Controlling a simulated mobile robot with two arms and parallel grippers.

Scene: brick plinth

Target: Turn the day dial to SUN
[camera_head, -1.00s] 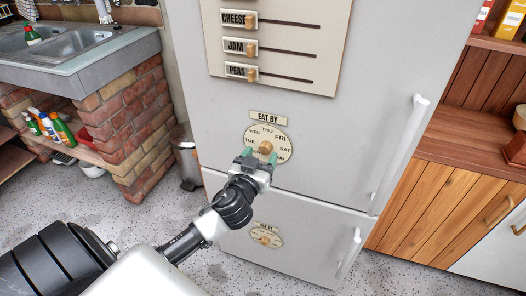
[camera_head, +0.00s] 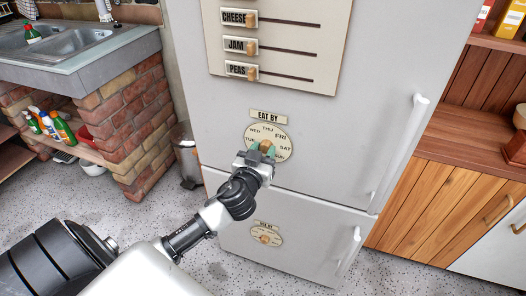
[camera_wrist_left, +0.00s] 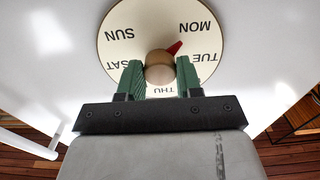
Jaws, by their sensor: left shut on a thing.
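The round cream day dial (camera_head: 283,134) is on the fridge door under an "EAT BY" label (camera_head: 269,116). It also shows upside down in the left wrist view (camera_wrist_left: 125,50), with SUN at upper left and MON at upper right. My left gripper (camera_head: 262,149) is at the dial's middle, its green fingers on either side of the wooden knob (camera_wrist_left: 159,68), shut on it. A red pointer (camera_wrist_left: 175,47) on the knob points up and right in the wrist view, roughly toward MON. The fingers partly cover the lower labels. My right gripper is not in view.
A second, smaller dial (camera_head: 266,234) is on the lower fridge door. A slider panel (camera_head: 300,60) is above. White door handles (camera_head: 414,140) are at the right. A brick sink unit (camera_head: 125,130) and a bin (camera_head: 187,160) stand to the left.

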